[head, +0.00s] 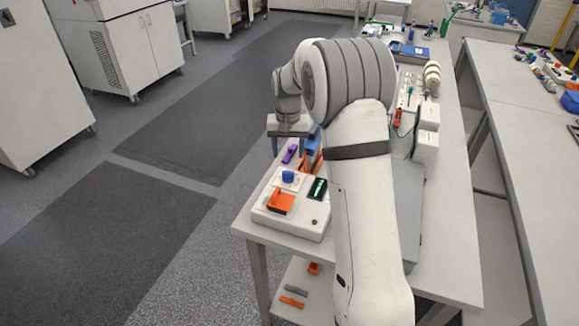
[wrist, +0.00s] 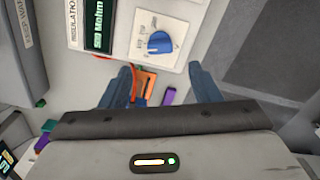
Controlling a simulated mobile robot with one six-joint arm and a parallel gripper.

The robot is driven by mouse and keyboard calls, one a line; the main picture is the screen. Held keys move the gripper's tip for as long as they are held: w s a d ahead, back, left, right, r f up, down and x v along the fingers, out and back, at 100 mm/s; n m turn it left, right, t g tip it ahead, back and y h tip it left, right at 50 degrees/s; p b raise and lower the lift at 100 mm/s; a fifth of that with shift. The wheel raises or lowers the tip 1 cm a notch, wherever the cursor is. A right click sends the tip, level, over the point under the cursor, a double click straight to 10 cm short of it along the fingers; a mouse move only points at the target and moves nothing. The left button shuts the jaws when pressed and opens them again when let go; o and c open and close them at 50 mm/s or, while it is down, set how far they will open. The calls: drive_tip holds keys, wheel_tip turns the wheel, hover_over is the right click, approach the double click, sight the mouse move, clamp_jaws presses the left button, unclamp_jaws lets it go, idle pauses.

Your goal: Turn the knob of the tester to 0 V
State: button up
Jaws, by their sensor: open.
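The tester (head: 272,222) is a white box at the near left end of the bench. Its blue knob (head: 288,176) sits on a white dial plate on top. In the wrist view the knob (wrist: 159,42) is right of the green display (wrist: 97,25). A white line on the knob points left in that view; the dial marks are too small to read surely. My gripper (wrist: 163,76) is open and empty, its blue fingers apart. The knob lies beyond the fingertips, roughly in line with the gap, not touched. In the head view my gripper (head: 293,146) is behind the tester.
An orange part (head: 280,201) sits on the tester's front. A purple piece (head: 290,154) and other orange parts lie on the bench behind it. My arm hides much of the bench. Open floor (head: 110,230) lies to the left.

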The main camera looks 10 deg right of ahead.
sight(289, 172)
wheel_tip(289, 172, down, 8)
drive_tip(key=shift+r+p, duration=0.15)
drive_tip(key=shift+p, duration=0.65)
drive_tip(key=shift+c, duration=0.4)
drive_tip(key=shift+s, duration=0.1)
drive_tip(key=c, duration=0.9)
